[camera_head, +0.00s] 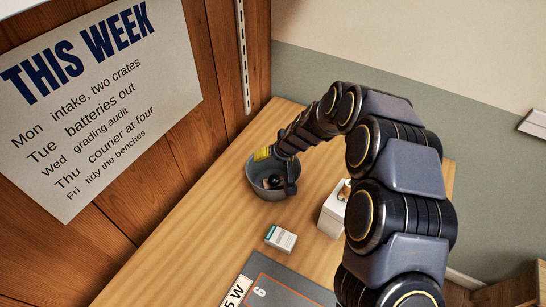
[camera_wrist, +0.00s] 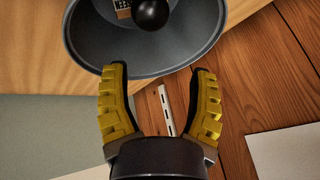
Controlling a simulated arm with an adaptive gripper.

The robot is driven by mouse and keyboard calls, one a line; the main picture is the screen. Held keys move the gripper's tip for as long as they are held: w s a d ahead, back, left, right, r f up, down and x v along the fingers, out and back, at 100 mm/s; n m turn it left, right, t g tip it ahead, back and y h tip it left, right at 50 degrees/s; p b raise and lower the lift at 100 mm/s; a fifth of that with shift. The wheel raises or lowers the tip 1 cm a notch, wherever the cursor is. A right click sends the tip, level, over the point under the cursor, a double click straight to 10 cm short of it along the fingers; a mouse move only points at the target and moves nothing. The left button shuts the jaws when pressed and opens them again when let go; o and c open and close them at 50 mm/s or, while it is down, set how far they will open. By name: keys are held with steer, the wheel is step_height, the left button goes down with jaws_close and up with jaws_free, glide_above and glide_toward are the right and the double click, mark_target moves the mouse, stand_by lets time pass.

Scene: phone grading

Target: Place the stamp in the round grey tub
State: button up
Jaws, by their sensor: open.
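The round grey tub (camera_head: 257,188) stands on the wooden bench near the plank wall. It also fills the top of the wrist view (camera_wrist: 200,45). The stamp shows a round black knob (camera_wrist: 151,13) inside the tub's rim, with a small pale patterned part beside it; its lower part is cut off by the frame edge. In the head view a dark shape inside the tub is partly hidden by my gripper. My gripper (camera_wrist: 158,73) has yellow, black-lined fingers spread apart at the tub's rim, with nothing between them.
A white open box (camera_head: 331,213) stands right of the tub, partly behind my arm. A small white and teal carton (camera_head: 281,238) lies in front. A grey mat (camera_head: 285,291) with an orange line lies at the near edge. A poster (camera_head: 95,95) hangs on the plank wall.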

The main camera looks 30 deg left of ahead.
steer(key=shift+r, duration=0.1)
step_height(320, 180, up, 7)
stand_by(0.7)
steer(key=s+d+r+m+g+h, duration=0.1)
steer(key=s+d+r, duration=0.4)
steer(key=d, duration=0.5)
steer(key=s+d+r+m+g+h, duration=0.1)
steer(key=s+d+r, duration=0.4)
steer(key=d, duration=0.4)
steer(key=s+d+r+m+g+h, duration=0.1)
steer(key=s+d+m, duration=0.1)
steer(key=s+d, duration=0.6)
steer(key=s+d+r+m+g+h, duration=0.1)
steer(key=s+d+r+m+h, duration=0.1)
steer(key=s+d, duration=0.6)
steer(key=s, duration=0.3)
steer(key=shift+s+d, duration=0.2)
